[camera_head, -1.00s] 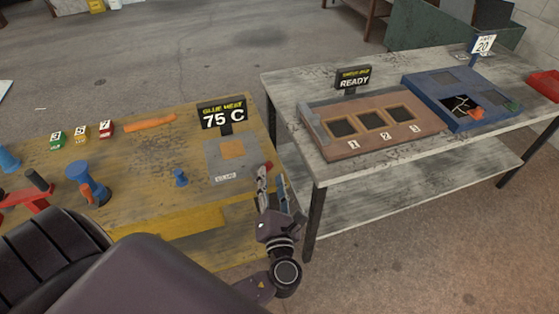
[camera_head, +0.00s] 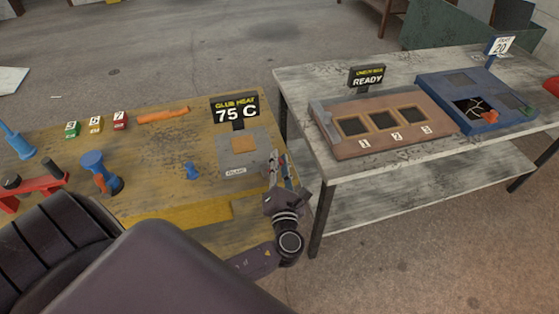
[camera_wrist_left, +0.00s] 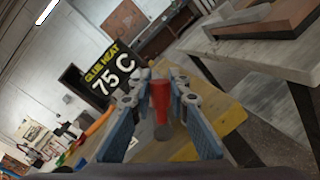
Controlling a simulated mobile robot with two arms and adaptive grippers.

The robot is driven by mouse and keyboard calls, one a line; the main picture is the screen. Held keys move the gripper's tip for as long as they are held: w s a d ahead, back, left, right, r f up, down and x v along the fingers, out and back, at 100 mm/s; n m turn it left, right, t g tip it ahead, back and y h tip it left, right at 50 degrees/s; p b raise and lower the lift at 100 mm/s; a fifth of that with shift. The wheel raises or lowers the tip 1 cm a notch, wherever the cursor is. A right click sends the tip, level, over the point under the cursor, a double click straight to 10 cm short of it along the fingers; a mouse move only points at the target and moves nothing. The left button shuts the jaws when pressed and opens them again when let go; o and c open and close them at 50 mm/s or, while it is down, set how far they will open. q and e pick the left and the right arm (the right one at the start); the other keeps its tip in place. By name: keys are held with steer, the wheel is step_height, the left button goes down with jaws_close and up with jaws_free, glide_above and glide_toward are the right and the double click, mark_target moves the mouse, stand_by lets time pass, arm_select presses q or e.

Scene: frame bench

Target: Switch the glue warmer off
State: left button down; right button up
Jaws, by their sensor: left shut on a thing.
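The glue warmer (camera_head: 236,167) is a grey plate with an orange square, near the right end of the yellow bench. Its black sign (camera_head: 235,110) reads "GLUE HEAT 75 C"; the sign also shows tilted in the left wrist view (camera_wrist_left: 108,76). My left gripper (camera_head: 279,161) is at the warmer's right side. In the left wrist view its two fingers (camera_wrist_left: 161,84) are shut on a red handle (camera_wrist_left: 160,98) that stands between them. In the head view the gripper mostly hides this handle. My right gripper is not in view.
A grey table (camera_head: 330,180) on the right holds a brown three-slot fixture (camera_head: 388,140) and a blue tray (camera_head: 440,92). A narrow gap separates the two tables.

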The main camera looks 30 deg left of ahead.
mark_target(269, 170)
arm_select(q)
steer(key=shift+s+n, duration=0.1)
steer(key=shift+n, duration=0.2)
steer(key=n+b, duration=0.1)
steer(key=s+a+n+b, duration=0.1)
steer(key=n, duration=0.1)
steer(key=shift+s+a+r+n+t+y, duration=0.1)
steer(key=shift+s+r+n+t+y, duration=0.05)
steer(key=shift+r+n+t+y, duration=0.2)
steer(key=n+b, duration=0.1)
steer(key=s+a+n+b, duration=0.1)
steer(key=n, duration=0.1)
steer(key=shift+y, duration=0.35)
steer(key=n+b, duration=0.1)
steer(key=s+a+n+b, duration=0.1)
steer(key=n+b, duration=0.1)
steer(key=n+y+b, duration=0.1)
steer(key=n+b, duration=0.1)
steer(key=shift+s+a+f, duration=0.1)
steer(key=shift+s+a, duration=0.1)
steer(key=shift+s, duration=0.2)
steer(key=shift+s+a+f+n+g+y+b, duration=0.1)
steer(key=shift+s+a+n+g+y+b, duration=0.2)
steer(key=shift+n+b, duration=0.65)
steer(key=shift+s+a+f+n+g+y+b, duration=0.1)
steer(key=shift+s+a+n+g+y+b, duration=0.15)
steer(key=shift+n+b, duration=0.6)
steer(key=shift+r+n, duration=0.1)
steer(key=shift+n, duration=0.15)
